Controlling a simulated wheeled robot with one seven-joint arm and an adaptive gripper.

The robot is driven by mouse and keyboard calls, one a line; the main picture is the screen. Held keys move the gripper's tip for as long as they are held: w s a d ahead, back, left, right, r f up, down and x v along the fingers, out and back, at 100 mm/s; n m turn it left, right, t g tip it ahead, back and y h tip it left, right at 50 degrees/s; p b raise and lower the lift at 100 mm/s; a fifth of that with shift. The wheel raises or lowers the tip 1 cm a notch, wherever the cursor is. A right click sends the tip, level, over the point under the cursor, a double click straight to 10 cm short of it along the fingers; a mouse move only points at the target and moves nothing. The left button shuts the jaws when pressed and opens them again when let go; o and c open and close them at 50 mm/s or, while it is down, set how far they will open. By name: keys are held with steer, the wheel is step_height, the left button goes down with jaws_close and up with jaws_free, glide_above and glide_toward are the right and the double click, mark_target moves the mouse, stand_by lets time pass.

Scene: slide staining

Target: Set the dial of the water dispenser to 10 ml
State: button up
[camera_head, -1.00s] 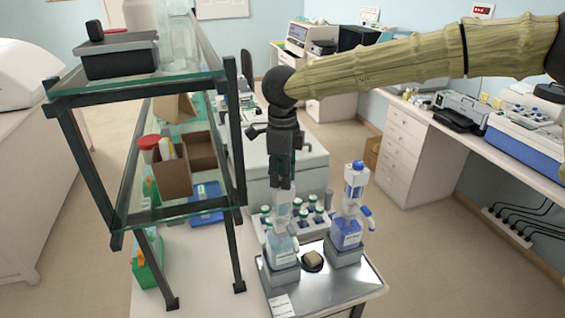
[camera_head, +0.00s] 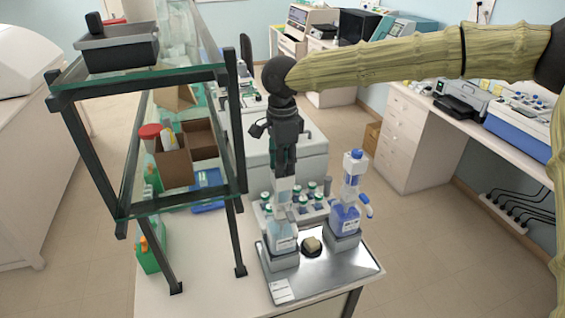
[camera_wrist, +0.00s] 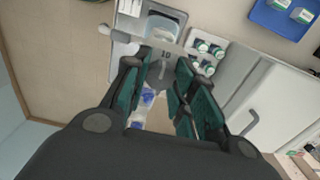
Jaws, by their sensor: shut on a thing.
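The water dispenser (camera_head: 281,238) is a clear bottle with pale blue liquid. It stands upright in a grey base on the left of the metal tray (camera_head: 320,283). My gripper (camera_head: 285,172) points straight down at its top and is shut on the dispenser's upper part. In the wrist view, my gripper (camera_wrist: 162,68) has its fingers on both sides of a grey dial (camera_wrist: 160,75). The number 10 shows on a pale band (camera_wrist: 165,54) just beyond the dial. The fingers hide part of the dial.
A second dispenser bottle (camera_head: 345,218) with darker blue liquid and a blue nozzle stands close on the right. A small round dish (camera_head: 311,245) lies between them. A rack of green-capped vials (camera_head: 315,205) is behind. A glass shelf (camera_head: 150,205) with dark posts stands close on the left.

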steer(key=shift+r, duration=0.1)
stand_by(0.3)
steer(key=o, duration=1)
steer(key=shift+o, duration=0.2)
step_height(320, 180, up, 12)
steer(key=shift+d, duration=0.1)
